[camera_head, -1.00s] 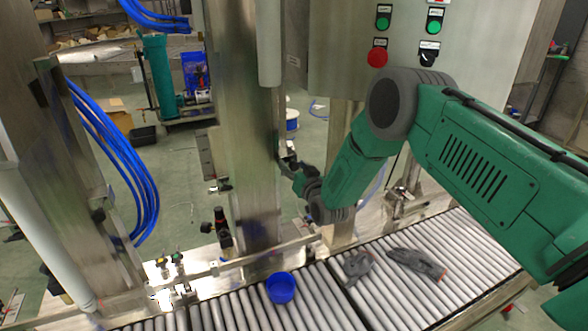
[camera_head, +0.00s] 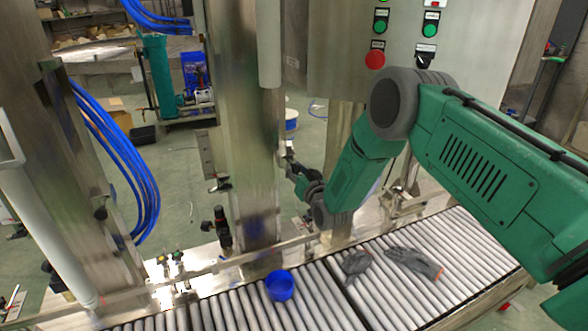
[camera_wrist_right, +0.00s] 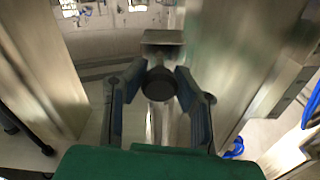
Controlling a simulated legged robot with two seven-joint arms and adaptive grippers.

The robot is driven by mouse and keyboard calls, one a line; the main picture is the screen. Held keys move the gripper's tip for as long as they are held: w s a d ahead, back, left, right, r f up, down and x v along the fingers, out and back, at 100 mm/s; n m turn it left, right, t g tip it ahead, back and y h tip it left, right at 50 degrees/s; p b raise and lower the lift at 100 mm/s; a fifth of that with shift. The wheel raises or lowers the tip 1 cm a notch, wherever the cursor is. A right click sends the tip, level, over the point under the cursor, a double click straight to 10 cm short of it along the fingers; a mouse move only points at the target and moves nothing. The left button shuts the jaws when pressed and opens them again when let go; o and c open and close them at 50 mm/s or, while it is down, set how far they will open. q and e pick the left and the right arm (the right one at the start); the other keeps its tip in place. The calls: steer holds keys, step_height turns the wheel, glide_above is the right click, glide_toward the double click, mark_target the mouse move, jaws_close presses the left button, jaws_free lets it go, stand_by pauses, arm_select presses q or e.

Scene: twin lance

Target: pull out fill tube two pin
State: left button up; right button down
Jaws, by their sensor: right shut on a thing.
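My right gripper (camera_head: 287,163) is beside the tall steel column in the head view, with its fingers pointing at the column's right side. In the right wrist view the same gripper (camera_wrist_right: 160,90) has its fingers on both sides of a dark round-headed part, which looks like the pin (camera_wrist_right: 159,83). It is shut on this part. A pale tube or rod shows beneath the dark head. In the head view the pin is too small to make out. A pale fill tube (camera_head: 268,45) hangs above, in front of the column. My left gripper is not in view.
The steel column (camera_head: 245,120) stands close to the gripper. A control panel (camera_head: 400,25) with buttons is behind my right arm.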

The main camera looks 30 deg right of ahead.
steer(key=c, duration=1.2)
jaws_free()
steer(key=shift+s+d+f, duration=0.15)
steer(key=s, duration=1.2)
steer(key=shift+a, duration=0.35)
steer(key=shift+f, duration=0.1)
steer(key=s+a+f+n+g+y, duration=0.1)
steer(key=s+a+f+g, duration=0.3)
steer(key=s+f, duration=0.45)
steer(key=s+a+f+n+g+y, duration=0.1)
steer(key=s+a+f+g, duration=0.2)
steer(key=s+f+g, duration=0.55)
steer(key=s+f+n+g+h, duration=0.1)
steer(key=s+g, duration=0.4)
steer(key=s, duration=1.7)
steer(key=shift+s+f, duration=0.15)
steer(key=shift+s, duration=0.05)
